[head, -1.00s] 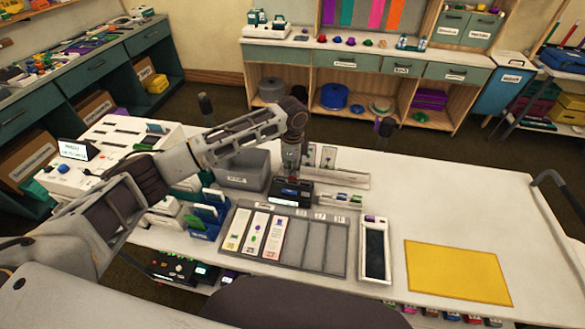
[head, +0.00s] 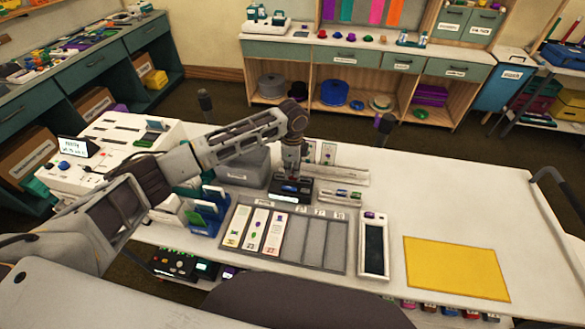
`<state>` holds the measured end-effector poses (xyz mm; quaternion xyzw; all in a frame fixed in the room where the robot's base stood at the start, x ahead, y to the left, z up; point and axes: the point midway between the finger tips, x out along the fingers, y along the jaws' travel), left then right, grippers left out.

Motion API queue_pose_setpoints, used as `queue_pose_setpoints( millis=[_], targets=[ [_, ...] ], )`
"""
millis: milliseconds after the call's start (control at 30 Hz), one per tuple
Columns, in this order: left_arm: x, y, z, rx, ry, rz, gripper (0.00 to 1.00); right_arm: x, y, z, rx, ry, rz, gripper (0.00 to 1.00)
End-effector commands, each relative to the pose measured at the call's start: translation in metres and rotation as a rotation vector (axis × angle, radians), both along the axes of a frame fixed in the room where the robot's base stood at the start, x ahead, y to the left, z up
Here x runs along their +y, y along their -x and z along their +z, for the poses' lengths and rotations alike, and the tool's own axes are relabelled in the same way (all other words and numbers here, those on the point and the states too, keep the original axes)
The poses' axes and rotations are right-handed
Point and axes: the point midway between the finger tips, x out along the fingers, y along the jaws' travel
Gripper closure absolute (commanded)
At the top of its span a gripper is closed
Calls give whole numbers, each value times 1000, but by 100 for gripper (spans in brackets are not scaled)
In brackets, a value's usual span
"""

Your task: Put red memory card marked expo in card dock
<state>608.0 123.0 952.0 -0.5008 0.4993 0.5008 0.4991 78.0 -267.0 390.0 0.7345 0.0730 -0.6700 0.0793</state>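My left gripper (head: 291,171) points down over a small black device with a lit display (head: 289,190), which looks like the card dock. The fingertips are at or just above the top of the device. I cannot tell whether they touch it. The fingers are too small and dark to show whether they are open or shut. I cannot make out a red memory card marked expo; anything between the fingers is hidden or too small to see. My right gripper is out of view.
A grey bin (head: 246,168) stands left of the device, and a blue card holder (head: 207,216) is nearby. In front lies a grey slotted tray (head: 299,268) with several printed cards. A white handheld unit (head: 373,246) and yellow mat (head: 456,268) lie right.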

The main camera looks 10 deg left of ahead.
Motion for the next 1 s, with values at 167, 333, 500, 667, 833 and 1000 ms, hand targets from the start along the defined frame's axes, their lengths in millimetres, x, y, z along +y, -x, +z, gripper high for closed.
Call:
queue_pose_setpoints(
  millis=[167,333,500,667,833,1000],
  targets=[
    [0,0,-3,0,0,0,100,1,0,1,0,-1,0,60],
    [0,0,-5,0,-1,0,100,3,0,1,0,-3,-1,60],
    [0,0,-6,0,-1,0,100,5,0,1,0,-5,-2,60],
    [0,0,-6,0,-1,0,100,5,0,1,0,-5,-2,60],
    [0,0,-6,0,-1,0,84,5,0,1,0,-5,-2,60],
    [0,0,-6,0,-1,0,70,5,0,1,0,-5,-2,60]
  ],
)
